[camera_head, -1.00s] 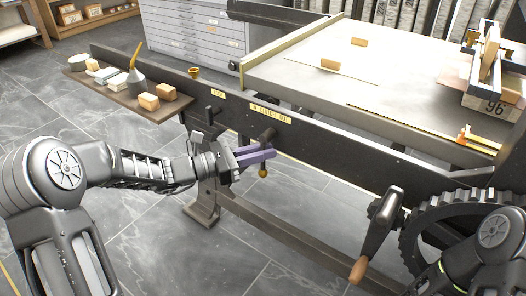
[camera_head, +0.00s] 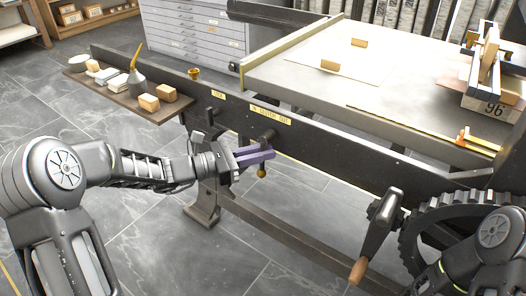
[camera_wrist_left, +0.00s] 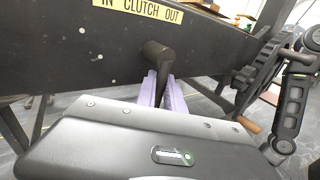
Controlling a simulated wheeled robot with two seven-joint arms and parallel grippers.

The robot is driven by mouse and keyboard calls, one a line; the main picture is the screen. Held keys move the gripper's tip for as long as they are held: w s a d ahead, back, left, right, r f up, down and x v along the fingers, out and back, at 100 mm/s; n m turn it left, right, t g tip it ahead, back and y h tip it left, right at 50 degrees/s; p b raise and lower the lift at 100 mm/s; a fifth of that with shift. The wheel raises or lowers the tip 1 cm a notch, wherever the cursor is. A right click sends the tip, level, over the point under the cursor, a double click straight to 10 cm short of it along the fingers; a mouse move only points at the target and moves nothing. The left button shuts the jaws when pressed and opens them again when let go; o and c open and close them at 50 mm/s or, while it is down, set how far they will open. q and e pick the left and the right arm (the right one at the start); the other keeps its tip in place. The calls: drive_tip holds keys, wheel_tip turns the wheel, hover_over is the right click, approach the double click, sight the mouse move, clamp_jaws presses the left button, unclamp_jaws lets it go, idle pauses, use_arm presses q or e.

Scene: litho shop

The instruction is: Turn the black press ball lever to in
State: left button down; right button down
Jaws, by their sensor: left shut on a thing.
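The black lever (camera_head: 268,135) sticks out from the front of the press's dark side rail, under the "IN CLUTCH OUT" label (camera_head: 270,113). A brass-coloured ball (camera_head: 262,172) shows just below the fingers. My left gripper (camera_head: 257,156) has purple fingers and is shut on the lever below its pivot. In the left wrist view the lever's thick round top (camera_wrist_left: 158,52) stands out from the rail, and the fingers (camera_wrist_left: 162,92) lie on both sides of its lower part. The lever's lower end is hidden there. My right gripper is out of view.
A crank with a wooden handle (camera_head: 358,270) and a toothed wheel (camera_head: 412,225) stand at the right. A side shelf (camera_head: 150,112) with blocks and an oil can is at the left. The press bed (camera_head: 320,95) lies behind the rail.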

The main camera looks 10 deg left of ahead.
use_arm(q)
drive_tip(key=shift+w+a+r+m+g+y+p, duration=0.2)
drive_tip(key=shift+a+m+g+y+p, duration=0.3)
drive_tip(key=shift+m+p, duration=0.45)
drive_tip(key=shift+w+a+r+m+y+p, duration=0.1)
drive_tip(key=shift+a+r+m+y+p, duration=0.1)
drive_tip(key=shift+m+y+p, duration=0.55)
drive_tip(key=shift+a+m+y, duration=0.25)
drive_tip(key=shift+m+y, duration=0.4)
drive_tip(key=shift+m, duration=0.05)
drive_tip(key=shift+w+a+r+m+y, duration=0.1)
drive_tip(key=shift+a+r+m+y, duration=0.05)
drive_tip(key=shift+m+y, duration=0.3)
drive_tip(key=shift+w+a+r+m+y, duration=0.1)
drive_tip(key=shift+a+m+y, duration=0.05)
drive_tip(key=shift+m+y, duration=0.25)
drive_tip(key=c, duration=1.5)
unclamp_jaws()
drive_tip(key=shift+o, duration=0.2)
drive_tip(key=p+v, duration=0.2)
drive_tip(key=v, duration=0.5)
drive_tip(key=shift+s+a+r, duration=0.2)
drive_tip(key=shift+s+a, duration=0.05)
